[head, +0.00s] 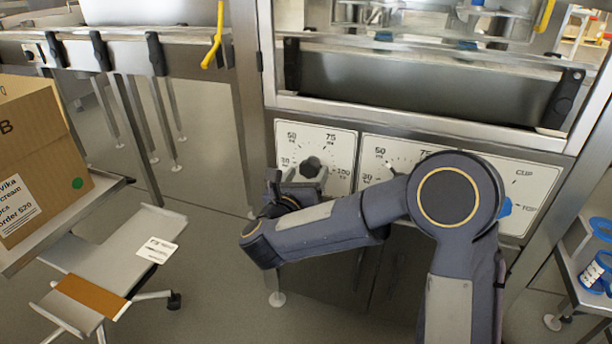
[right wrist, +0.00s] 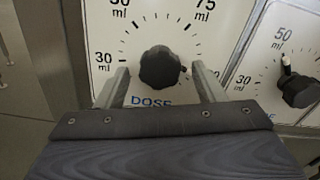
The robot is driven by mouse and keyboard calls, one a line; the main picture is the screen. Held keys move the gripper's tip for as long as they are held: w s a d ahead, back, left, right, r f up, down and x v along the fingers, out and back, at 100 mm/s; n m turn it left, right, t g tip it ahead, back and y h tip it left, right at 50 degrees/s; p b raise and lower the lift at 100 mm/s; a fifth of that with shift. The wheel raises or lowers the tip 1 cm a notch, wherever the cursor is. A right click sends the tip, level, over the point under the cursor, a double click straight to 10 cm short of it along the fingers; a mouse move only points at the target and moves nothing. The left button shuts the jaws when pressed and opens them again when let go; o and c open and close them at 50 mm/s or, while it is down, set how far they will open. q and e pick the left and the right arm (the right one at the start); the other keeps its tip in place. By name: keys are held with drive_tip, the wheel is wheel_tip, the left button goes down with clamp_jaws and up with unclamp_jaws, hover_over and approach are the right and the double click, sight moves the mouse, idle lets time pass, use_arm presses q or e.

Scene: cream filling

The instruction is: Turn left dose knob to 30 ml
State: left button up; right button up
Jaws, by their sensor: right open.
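The left dose knob (head: 311,167) is black and round, on a white dial plate (head: 340,145) at the left of the machine's front panel. In the right wrist view the same knob (right wrist: 160,67) sits above the word DOSE, with tick marks around it. My right gripper (head: 297,177) is just in front of the lower part of this dial. In the right wrist view its two fingers (right wrist: 161,82) are open, one on each side of the knob, with gaps between them and it. My left gripper is not in view.
A second dose dial with a black knob (right wrist: 298,91) is close on the right. A further plate with a blue knob (head: 504,207) stands beyond my right arm. A cardboard box (head: 40,150) is at the left. The floor below the panel looks clear.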

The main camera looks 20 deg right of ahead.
drive_tip(key=shift+w+d, duration=0.3)
drive_tip(key=shift+w, duration=0.15)
drive_tip(key=shift+c, duration=0.3)
drive_tip(key=c, duration=0.9)
